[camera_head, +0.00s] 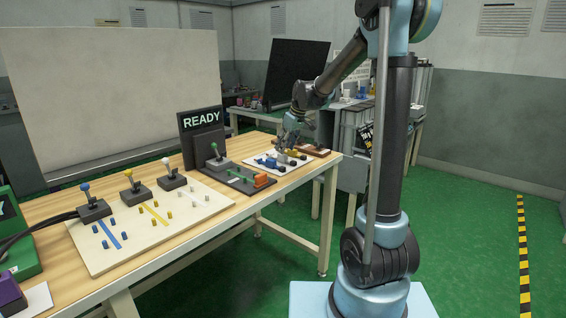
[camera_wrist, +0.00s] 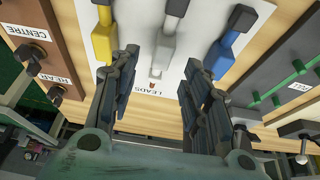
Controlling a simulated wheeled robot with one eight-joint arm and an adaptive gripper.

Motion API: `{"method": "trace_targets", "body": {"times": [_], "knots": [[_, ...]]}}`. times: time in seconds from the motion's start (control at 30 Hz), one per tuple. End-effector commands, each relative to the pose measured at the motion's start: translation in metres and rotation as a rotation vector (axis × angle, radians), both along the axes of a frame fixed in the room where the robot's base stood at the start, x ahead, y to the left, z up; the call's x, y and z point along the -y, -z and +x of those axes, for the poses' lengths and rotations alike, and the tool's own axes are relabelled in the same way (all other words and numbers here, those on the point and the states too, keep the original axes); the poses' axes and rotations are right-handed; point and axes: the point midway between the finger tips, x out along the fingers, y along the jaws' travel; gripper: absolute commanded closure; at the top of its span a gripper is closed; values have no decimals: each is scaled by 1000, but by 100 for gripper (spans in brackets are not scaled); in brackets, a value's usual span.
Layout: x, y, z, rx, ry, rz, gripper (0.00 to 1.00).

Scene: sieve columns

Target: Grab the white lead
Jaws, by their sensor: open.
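The white lead (camera_wrist: 166,46) is a pale block with a grey upper end, lying on a white card marked LEADS (camera_wrist: 135,100) in the wrist view. A yellow lead (camera_wrist: 103,38) lies to its left and a blue lead (camera_wrist: 226,46) to its right. My gripper (camera_wrist: 161,62) is open, with one finger on each side of the white lead's lower end in the picture; I cannot tell whether they touch it. In the head view, my gripper (camera_head: 284,147) is over the card at the bench's far end, where the white lead is hard to make out.
A brown block marked CENTRE and REAR (camera_wrist: 60,60) stands left of the card in the wrist view. A pale board (camera_head: 150,222) with three levered boxes fills the bench's nearer part.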

Motion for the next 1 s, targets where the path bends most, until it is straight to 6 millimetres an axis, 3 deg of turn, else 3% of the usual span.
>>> {"method": "trace_targets", "body": {"times": [0.23,0.57,0.6,0.8,1.0], "knots": [[-8,31,4,0,0,0,57],[-10,38,5,0,1,0,57],[-10,38,5,0,1,0,59],[-10,38,5,0,1,0,100],[-10,38,5,0,1,0,100]]}}
